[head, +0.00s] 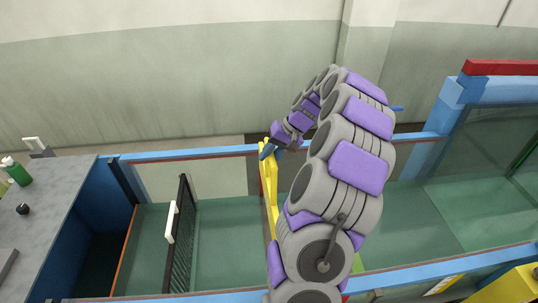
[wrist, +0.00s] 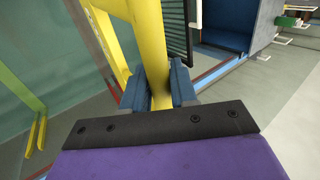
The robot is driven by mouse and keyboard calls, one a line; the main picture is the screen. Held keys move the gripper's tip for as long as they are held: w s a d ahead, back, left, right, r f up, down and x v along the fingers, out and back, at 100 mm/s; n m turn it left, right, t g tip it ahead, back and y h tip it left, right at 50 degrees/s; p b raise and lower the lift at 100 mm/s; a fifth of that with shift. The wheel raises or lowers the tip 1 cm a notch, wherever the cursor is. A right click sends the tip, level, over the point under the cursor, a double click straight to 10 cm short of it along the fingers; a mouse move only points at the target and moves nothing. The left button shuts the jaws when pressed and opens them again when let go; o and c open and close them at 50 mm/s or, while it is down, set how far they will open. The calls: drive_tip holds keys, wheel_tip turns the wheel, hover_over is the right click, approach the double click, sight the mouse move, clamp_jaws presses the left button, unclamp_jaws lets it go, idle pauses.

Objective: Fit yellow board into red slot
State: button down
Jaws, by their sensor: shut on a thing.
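The yellow board (head: 268,185) stands upright across the glass flume, right of the black grate, seen nearly edge-on and partly hidden by my arm. My gripper (head: 270,149) is at its top near the far blue rail. In the wrist view, the blue fingers of my gripper (wrist: 158,88) are shut around a yellow bar of the board (wrist: 147,35). I cannot make out the red slot clearly; my arm covers much of the flume beside the board. I cannot tell whether the board's lower edge is seated in anything.
A black grate (head: 181,240) with a white handle stands in the flume on the left. Blue rails (head: 190,154) edge the flume. A grey bench (head: 50,215) with a green bottle (head: 17,172) is at far left. A red beam (head: 500,68) tops a blue frame at upper right.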

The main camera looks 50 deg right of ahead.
drive_tip(key=shift+d+r, duration=0.35)
drive_tip(key=shift+r, duration=0.1)
drive_tip(key=shift+a+r+p, duration=0.2)
drive_tip(key=shift+r, duration=0.35)
drive_tip(key=shift+a+r+p, duration=0.2)
drive_tip(key=shift+r, duration=0.3)
drive_tip(key=shift+d+r, duration=0.3)
drive_tip(key=shift+r, duration=0.4)
drive_tip(key=shift+a+r+p, duration=0.15)
drive_tip(key=shift+r+p, duration=0.35)
drive_tip(key=shift+r, duration=1.25)
drive_tip(key=shift+t+h, duration=0.5)
drive_tip(key=f+b, duration=0.1)
drive_tip(key=f, duration=0.1)
drive_tip(key=d+f+b, duration=0.1)
drive_tip(key=f, duration=0.2)
drive_tip(key=f+b, duration=0.1)
drive_tip(key=f, duration=0.2)
drive_tip(key=shift+d, duration=0.15)
drive_tip(key=shift+w+f+b, duration=0.1)
drive_tip(key=shift+f+b, duration=0.4)
drive_tip(key=shift+b, duration=0.2)
